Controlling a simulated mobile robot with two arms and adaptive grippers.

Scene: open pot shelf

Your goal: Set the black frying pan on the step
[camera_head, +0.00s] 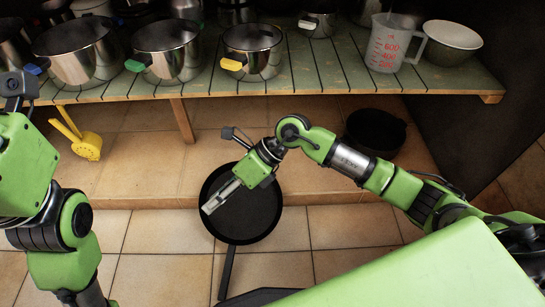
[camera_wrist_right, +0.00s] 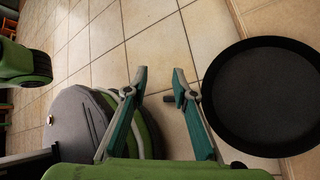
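The black frying pan (camera_head: 252,212) is below the shelf in the head view, its round bowl overlapping the front edge of the brown tiled step (camera_head: 150,180). Its handle (camera_head: 228,270) points down the picture, towards me. Whether the pan rests on the floor, the step edge or both is unclear. My right gripper (camera_head: 212,204) appears above the left part of the bowl. In the right wrist view the gripper (camera_wrist_right: 160,76) is open and empty; the pan (camera_wrist_right: 262,95) lies right of its fingers, with a bit of handle behind one finger. My left gripper's fingers are out of view.
A green slatted shelf (camera_head: 330,82) with several pots, a measuring jug (camera_head: 388,45) and a bowl (camera_head: 452,42) overhangs the step. Another dark pan (camera_head: 375,130) stands on the step at right. The step's middle is fairly clear.

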